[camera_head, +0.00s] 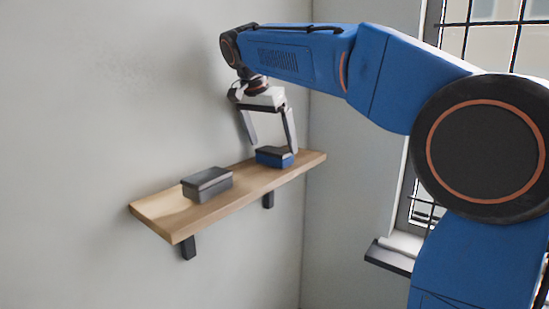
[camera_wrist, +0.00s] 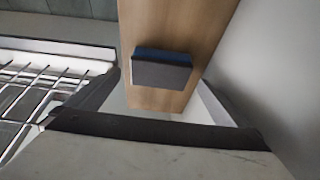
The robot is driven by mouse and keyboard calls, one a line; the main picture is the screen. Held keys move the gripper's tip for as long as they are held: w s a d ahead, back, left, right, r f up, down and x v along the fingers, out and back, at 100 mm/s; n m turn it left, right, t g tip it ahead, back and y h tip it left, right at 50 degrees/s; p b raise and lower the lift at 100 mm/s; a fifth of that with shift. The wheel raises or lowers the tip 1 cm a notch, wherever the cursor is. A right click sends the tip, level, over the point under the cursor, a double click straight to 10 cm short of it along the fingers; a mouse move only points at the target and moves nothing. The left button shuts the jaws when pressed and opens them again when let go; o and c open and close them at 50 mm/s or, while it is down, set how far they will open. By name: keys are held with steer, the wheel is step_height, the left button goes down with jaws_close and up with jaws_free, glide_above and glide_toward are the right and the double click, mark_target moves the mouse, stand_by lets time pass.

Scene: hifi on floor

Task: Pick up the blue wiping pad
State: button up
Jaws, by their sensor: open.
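The blue wiping pad (camera_head: 274,157) is a small block with a dark grey top and blue lower part. It lies near the right end of a wooden wall shelf (camera_head: 165,208). The pad also shows in the wrist view (camera_wrist: 161,70), on the bare wood. My gripper (camera_head: 272,147) is open, with its fingers pointing down. One fingertip is close by the pad's right side in the head view; the other finger is higher, to the left. In the wrist view the pad appears between and beyond the fingers; nothing is held. I cannot tell whether a finger touches it.
A grey block (camera_head: 207,185) of similar shape lies on the shelf left of the pad. The wall (camera_head: 110,90) runs close behind the shelf. A barred window (camera_head: 480,45) with a dark sill (camera_head: 388,257) is at the right. Bare wood separates the two blocks.

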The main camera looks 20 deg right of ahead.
mark_target(274, 150)
steer(key=shift+x, duration=2.05)
steer(key=c, duration=1.2)
